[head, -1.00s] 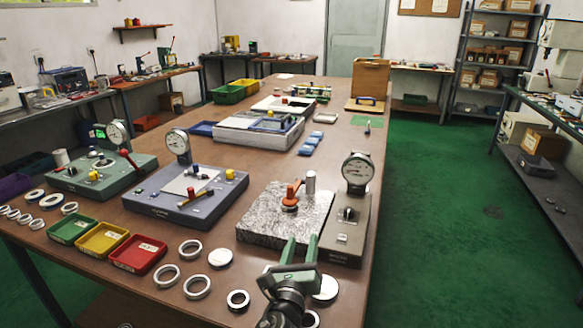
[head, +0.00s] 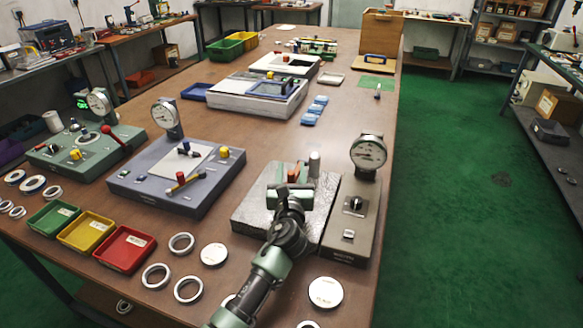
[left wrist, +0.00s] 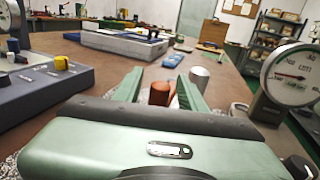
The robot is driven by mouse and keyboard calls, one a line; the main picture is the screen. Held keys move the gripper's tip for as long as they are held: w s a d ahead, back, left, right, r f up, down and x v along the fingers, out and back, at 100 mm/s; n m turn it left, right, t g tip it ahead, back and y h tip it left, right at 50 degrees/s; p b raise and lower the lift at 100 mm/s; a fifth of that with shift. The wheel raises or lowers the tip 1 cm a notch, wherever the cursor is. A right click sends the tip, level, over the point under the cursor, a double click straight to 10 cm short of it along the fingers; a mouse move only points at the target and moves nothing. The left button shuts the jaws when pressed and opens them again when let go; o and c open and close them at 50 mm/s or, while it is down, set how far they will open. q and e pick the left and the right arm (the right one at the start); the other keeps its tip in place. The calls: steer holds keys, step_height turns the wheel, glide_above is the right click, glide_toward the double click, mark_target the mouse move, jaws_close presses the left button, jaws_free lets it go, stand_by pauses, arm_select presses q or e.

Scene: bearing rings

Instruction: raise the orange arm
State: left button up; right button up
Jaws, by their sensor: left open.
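The orange arm (head: 301,170) stands on the speckled granite block (head: 250,212). In the head view it is mostly hidden behind my left gripper (head: 289,174). In the left wrist view the orange arm (left wrist: 159,93) shows as a rounded orange end between the two green fingers of my left gripper (left wrist: 158,80). The fingers are open, with one on each side of it; I cannot tell if they touch it. A silver cylinder (head: 315,163) stands just behind to the right, also seen in the left wrist view (left wrist: 199,78). My right gripper is not in view.
A grey dial gauge stand (head: 345,225) stands close on the right of the block. A blue-grey gauge base (head: 170,185) stands to the left. Green, yellow and red trays (head: 125,249) and several loose rings (head: 188,290) lie in front on the left.

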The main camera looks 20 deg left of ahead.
arm_select(q)
steer(key=shift+w+a, duration=0.15)
steer(key=shift+w, duration=0.45)
jaws_close()
stand_by(1.1)
